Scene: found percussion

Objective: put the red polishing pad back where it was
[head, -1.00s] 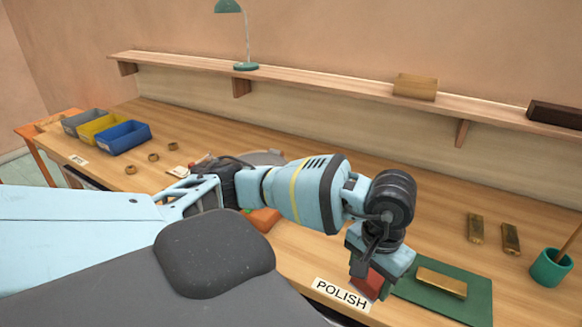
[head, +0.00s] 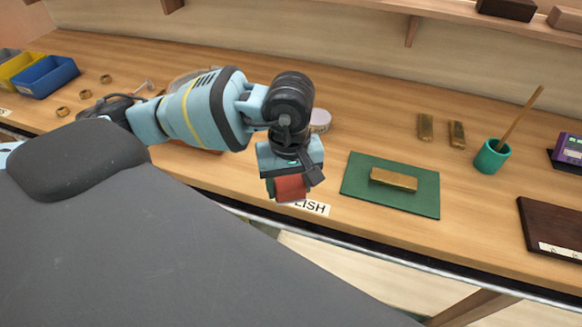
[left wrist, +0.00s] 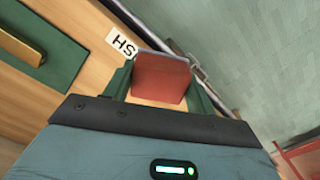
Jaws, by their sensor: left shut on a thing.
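The red polishing pad (head: 290,188) is between the fingers of my left gripper (head: 291,180), which is shut on it. In the left wrist view the pad (left wrist: 160,78) shows as a red block between two green fingers. The gripper points down near the front edge of the bench, left of the green mat (head: 414,205) and apart from it. In the head view it hides the left part of the POLISH label (head: 316,208). I cannot tell whether the pad touches the bench. My right gripper is not in view.
A brass bar (head: 393,180) lies on the mat. Two brass pieces (head: 425,127) lie behind it, and a teal cup (head: 491,158) with a stick stands to the right. A round tin (head: 320,120) is behind my gripper. A blue bin (head: 46,77) stands far left.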

